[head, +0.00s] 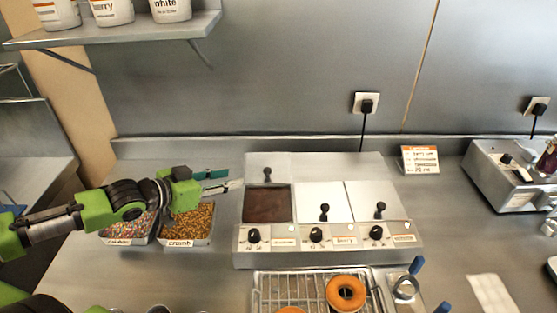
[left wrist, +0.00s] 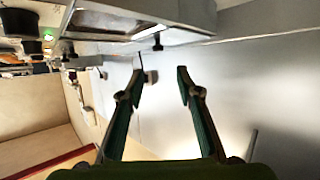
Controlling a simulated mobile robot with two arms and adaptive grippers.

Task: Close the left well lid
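The glaze warmer (head: 327,237) has three wells on the counter. Its left well (head: 267,205) is open and shows dark brown glaze. The left well lid (head: 283,165) stands raised behind that well, with a black knob (head: 267,174) on it. The middle lid (head: 318,199) and right lid (head: 362,199) lie shut. My left gripper (head: 231,180) is open and empty, just left of the raised lid, its fingers pointing right toward it. The open fingers also show in the left wrist view (left wrist: 180,84), with a black knob (left wrist: 157,42) beyond them. My right gripper is not in view.
Two topping trays, sprinkles (head: 115,234) and crumbs (head: 188,225), sit below my left forearm. A wire rack (head: 268,283) with a ring doughnut (head: 345,292) stands in front of the warmer. A shelf (head: 120,32) with tubs hangs at upper left. A price card (head: 420,160) stands right.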

